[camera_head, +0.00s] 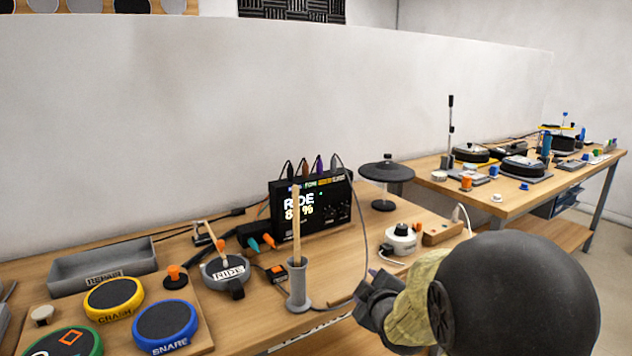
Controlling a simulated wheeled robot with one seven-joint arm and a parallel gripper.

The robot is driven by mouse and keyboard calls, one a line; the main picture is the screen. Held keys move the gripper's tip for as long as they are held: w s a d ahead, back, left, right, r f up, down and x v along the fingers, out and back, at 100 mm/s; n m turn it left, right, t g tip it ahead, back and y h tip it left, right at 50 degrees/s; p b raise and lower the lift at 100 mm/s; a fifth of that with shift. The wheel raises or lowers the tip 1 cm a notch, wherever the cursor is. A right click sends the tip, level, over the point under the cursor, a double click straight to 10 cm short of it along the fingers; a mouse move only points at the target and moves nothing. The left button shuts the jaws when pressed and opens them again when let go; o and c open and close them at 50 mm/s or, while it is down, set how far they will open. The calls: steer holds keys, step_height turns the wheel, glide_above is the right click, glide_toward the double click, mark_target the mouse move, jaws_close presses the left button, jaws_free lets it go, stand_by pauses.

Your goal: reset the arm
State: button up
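My arm comes in at the lower right of the head view, with a large dark rounded link in front and a yellowish sleeve-like part behind it. My gripper (372,301) is a dark shape at the front edge of the wooden bench (190,257). It is right of the grey holder (298,285) with a wooden stick (296,225) standing in it. Its fingers are small and partly hidden by the arm, so I cannot see whether they are open or shut.
Blue SNARE (165,325), yellow CRASH (113,297) and green (65,343) pads lie at left, beside a grey REPAIR tray (103,268). A black cymbal-like disc (386,171) stands behind. A second bench (430,182) is at right.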

steer(key=s+d+f+m+g+h, duration=0.15)
steer(key=s+f+m+g, duration=0.45)
steer(key=s, duration=0.6)
steer(key=s+d+f+m+g+h, duration=0.1)
steer(key=s+d+f+m+g, duration=0.35)
steer(key=s, duration=0.65)
step_height(320, 180, up, 28)
steer(key=a+m+p, duration=0.1)
steer(key=a+p, duration=0.1)
steer(key=p, duration=2.6)
steer(key=shift+m+g+p, duration=0.35)
steer(key=shift+p, duration=0.05)
steer(key=shift+y, duration=0.25)
